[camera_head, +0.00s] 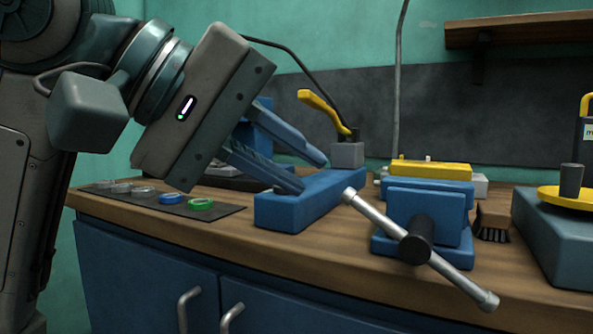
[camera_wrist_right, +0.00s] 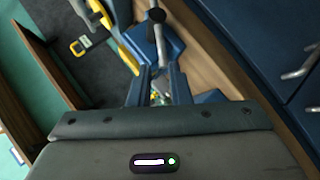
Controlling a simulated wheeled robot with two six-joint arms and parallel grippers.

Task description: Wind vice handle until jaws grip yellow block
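The blue vice (camera_head: 427,215) stands on the wooden bench at right of centre. Its grey metal handle bar (camera_head: 455,276) slants from upper left to lower right through a black hub. The bar also shows in the wrist view (camera_wrist_right: 161,45). The yellow block (camera_head: 430,168) sits at the top of the vice, behind the front jaw; I cannot tell whether the jaws touch it. My right gripper (camera_head: 314,177) is open and empty, left of the bar's upper end and apart from it in the picture. Its fingers show spread in the wrist view (camera_wrist_right: 160,72). My left gripper is not in view.
A blue fixture (camera_head: 310,200) with a yellow lever (camera_head: 322,110) stands behind the right fingers. Several rings lie on a dark mat (camera_head: 225,211) at left. A brush (camera_head: 492,222) and a grey unit with a yellow disc (camera_head: 563,235) stand right of the vice.

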